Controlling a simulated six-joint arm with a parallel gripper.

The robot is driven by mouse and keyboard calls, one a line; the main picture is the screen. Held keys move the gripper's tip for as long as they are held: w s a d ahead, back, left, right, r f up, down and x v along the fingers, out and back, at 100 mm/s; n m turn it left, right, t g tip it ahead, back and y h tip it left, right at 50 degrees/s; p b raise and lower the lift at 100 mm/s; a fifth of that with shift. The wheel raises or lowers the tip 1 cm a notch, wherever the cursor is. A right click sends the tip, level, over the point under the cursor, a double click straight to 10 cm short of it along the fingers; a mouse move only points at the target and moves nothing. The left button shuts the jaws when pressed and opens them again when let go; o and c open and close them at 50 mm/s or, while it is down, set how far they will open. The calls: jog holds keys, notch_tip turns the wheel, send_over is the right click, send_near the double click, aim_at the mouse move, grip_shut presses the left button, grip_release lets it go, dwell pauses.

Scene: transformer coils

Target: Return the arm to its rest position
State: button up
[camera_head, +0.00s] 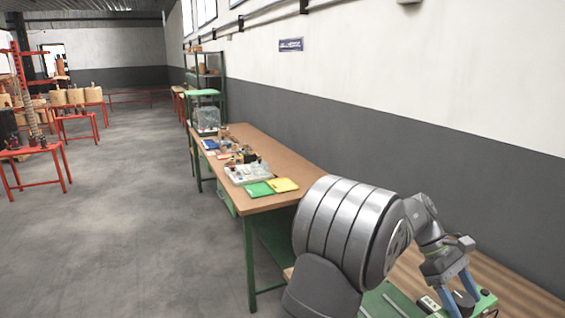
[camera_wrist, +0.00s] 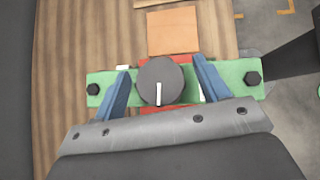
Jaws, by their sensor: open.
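My gripper (camera_wrist: 162,88) shows in the wrist view with its two blue fingers spread apart. A dark round knob (camera_wrist: 160,80) with a white mark lies between the fingers, with a gap visible on each side. The knob sits on a green bar (camera_wrist: 232,78) with a black bolt at each end. In the head view my gripper (camera_head: 462,296) is at the lower right, pointing down over a bench. A green part (camera_head: 485,303) shows beside the fingers there. The lower ends of the fingers are cut off by the frame edge.
A tan square block (camera_wrist: 173,30) lies beyond the green bar on the striped wooden bench top (camera_wrist: 65,40). A long workbench (camera_head: 290,175) with green and yellow trays (camera_head: 283,185) stands along the wall. Red tables (camera_head: 30,152) stand at the left; the floor between is clear.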

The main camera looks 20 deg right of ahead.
jog(key=v, duration=1.8)
jog(key=x, duration=1.8)
jog(key=n+t+h, duration=0.1)
jog(key=n+h, duration=0.1)
jog(key=n, duration=0.1)
jog(key=shift+a+n+h, duration=0.1)
jog(key=shift+n+h, duration=0.3)
jog(key=shift+w+a+r+n+h, duration=0.1)
jog(key=shift+w+r+n+h, duration=0.2)
jog(key=shift+n, duration=0.1)
jog(key=v, duration=1.7)
jog(key=s+d+f+m+t+y, duration=0.1)
jog(key=s+d+f+m+t, duration=0.1)
jog(key=m, duration=0.5)
jog(key=shift+s+d+f+m+y, duration=0.35)
jog(key=shift+s+f+m+y, duration=0.05)
jog(key=shift+s+f, duration=0.5)
